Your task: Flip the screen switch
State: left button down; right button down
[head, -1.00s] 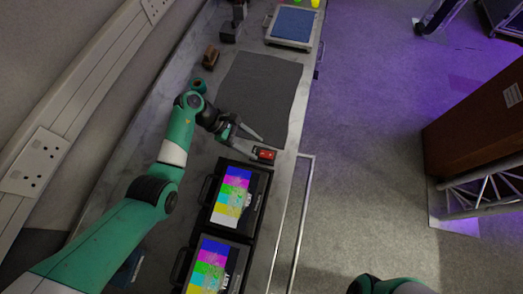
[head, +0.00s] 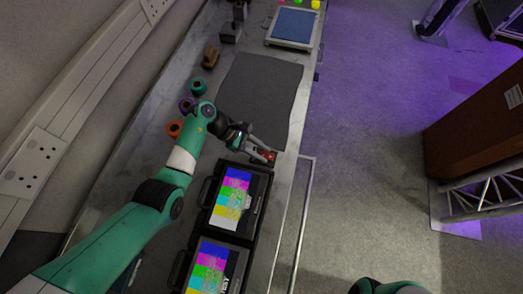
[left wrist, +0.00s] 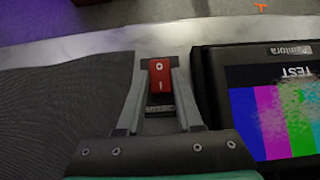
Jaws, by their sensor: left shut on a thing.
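The screen switch (head: 268,158) is a small dark box with a red rocker near the front edge of the metal bench. In the left wrist view its red rocker (left wrist: 160,77) shows marks "O" and "I". My left gripper (head: 265,153) is shut on the switch box, with one finger on each side of it in the left wrist view. Two black-framed screens, the upper one (head: 235,197) and the lower one (head: 211,268), lie beside the switch and show colour bars. The right gripper is not in view.
A dark grey mat (head: 262,92) lies on the bench beyond the switch. Orange, purple and teal rolls (head: 197,87) stand along the wall side. A blue-topped tray (head: 292,26) is at the far end. A metal rail (head: 302,215) runs along the bench edge.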

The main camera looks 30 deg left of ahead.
pick_arm(q)
jog(key=y+p, duration=0.1)
jog(key=p, duration=0.1)
jog(key=r+y+p, duration=0.1)
jog(key=shift+d+r+g+p, duration=0.1)
jog(key=shift+d+g+p, duration=0.2)
jog(key=shift+d+p, duration=0.1)
jog(key=shift+w+d+f+y+p, duration=0.1)
jog(key=shift+w+f+y+p, duration=0.1)
jog(key=shift+y+p, duration=0.35)
jog(key=shift+f+y, duration=0.15)
jog(key=shift+y, duration=0.1)
jog(key=shift+s, duration=0.1)
jog(key=c, duration=0.6)
grip_release()
jog(key=shift+o, duration=0.2)
jog(key=shift+a+r, duration=0.2)
jog(key=shift+r, duration=0.2)
jog(key=p+v, duration=0.3)
jog(key=v, duration=0.7)
jog(key=shift+a+r, duration=0.25)
jog(key=shift+r, duration=0.1)
